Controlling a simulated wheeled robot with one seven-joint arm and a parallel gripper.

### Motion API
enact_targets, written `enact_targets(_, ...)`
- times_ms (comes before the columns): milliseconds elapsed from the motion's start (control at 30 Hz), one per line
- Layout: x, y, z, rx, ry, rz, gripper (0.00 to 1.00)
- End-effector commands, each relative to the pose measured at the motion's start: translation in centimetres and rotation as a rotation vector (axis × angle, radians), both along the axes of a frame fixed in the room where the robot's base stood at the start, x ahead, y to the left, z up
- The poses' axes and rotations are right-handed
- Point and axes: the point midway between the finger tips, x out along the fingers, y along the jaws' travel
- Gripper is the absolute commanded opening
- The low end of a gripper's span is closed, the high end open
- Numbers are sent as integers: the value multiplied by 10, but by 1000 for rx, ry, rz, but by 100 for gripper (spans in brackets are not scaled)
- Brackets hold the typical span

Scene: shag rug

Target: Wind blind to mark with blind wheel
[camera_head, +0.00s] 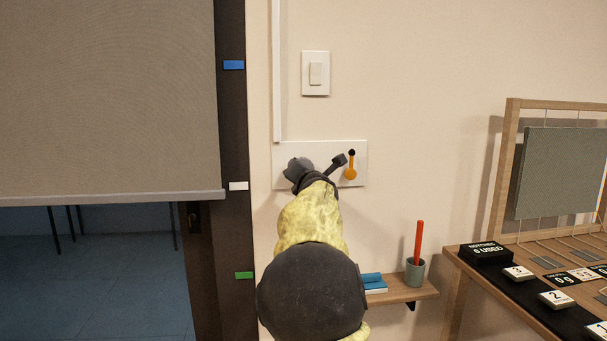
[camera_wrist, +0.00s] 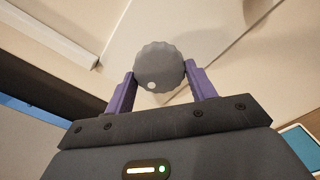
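The grey blind (camera_head: 110,100) hangs at the left in the head view. Its bottom bar (camera_head: 110,198) lies slightly below the height of the white mark (camera_head: 238,186) on the dark frame. A blue mark (camera_head: 233,65) is higher and a green mark (camera_head: 244,275) lower. In the wrist view the round, ridged grey blind wheel (camera_wrist: 160,65), with a pale dot near its lower left rim, sits between the two purple fingers of my gripper (camera_wrist: 161,72). The fingers appear to press on its two sides. My arm partly covers this area in the head view.
An orange lever (camera_head: 350,170) with a black knob is on the white wall plate (camera_head: 361,147), right of my gripper. A light switch (camera_head: 316,73) is above. A small shelf (camera_head: 405,290) holds a cup (camera_head: 415,271) with a red stick. A wooden bench (camera_head: 455,285) stands at the right.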

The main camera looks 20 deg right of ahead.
Motion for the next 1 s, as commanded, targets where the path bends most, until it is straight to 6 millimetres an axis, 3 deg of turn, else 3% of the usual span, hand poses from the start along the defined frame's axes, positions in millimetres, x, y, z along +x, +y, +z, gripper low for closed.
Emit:
enact_targets(33, 0, -1, 0, 0, -1, -2, 65)
enact_targets(100, 0, -1, 1, 1, 0, -1, 77)
enact_targets(533, -6, 4, 0, 1, -3, 3, 77)
enact_targets(1000, -69, 24, -2, 3, -6, 6, 77)
